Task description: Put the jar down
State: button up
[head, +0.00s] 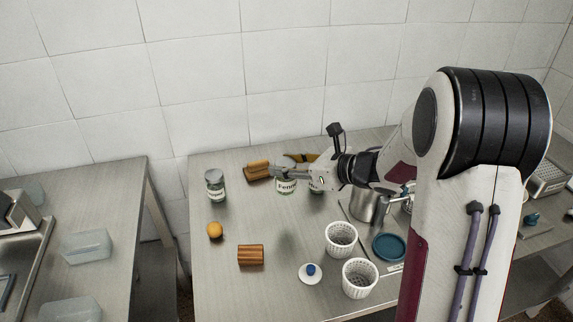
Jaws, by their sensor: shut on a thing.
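A glass jar with a green and white label that seems to read "Fennel" (286,186) is at the back middle of the table in the head view. My gripper (284,172) reaches in from the right and is shut on this jar near its top. The jar looks upright. A soft dark shadow lies on the table in front of it, and the jar seems to be held above the surface. Part of its top is hidden by the fingers.
Another jar (316,186) stands close on the right, partly hidden. A third jar (215,185) stands left. The middle is clear.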

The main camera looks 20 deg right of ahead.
jog(key=shift+r, duration=0.1)
dwell(0.3)
notch_tip(320, 180, up, 8)
jog(key=shift+f, duration=0.25)
jog(key=w+a+n+g+y, duration=0.1)
jog(key=w+a, duration=0.3)
jog(key=a, duration=0.9)
jog(key=w+a+n+g+y, duration=0.1)
jog(key=w+a, duration=0.4)
jog(key=a, duration=0.7)
jog(key=s+a+n, duration=0.1)
jog(key=s+a, duration=0.1)
jog(key=a, duration=1.1)
jog(key=s+a, duration=0.2)
jog(key=a, duration=1)
jog(key=shift+g+y, duration=0.4)
jog(key=shift+f, duration=2.6)
notch_tip(320, 180, down, 6)
jog(key=shift+f, duration=0.15)
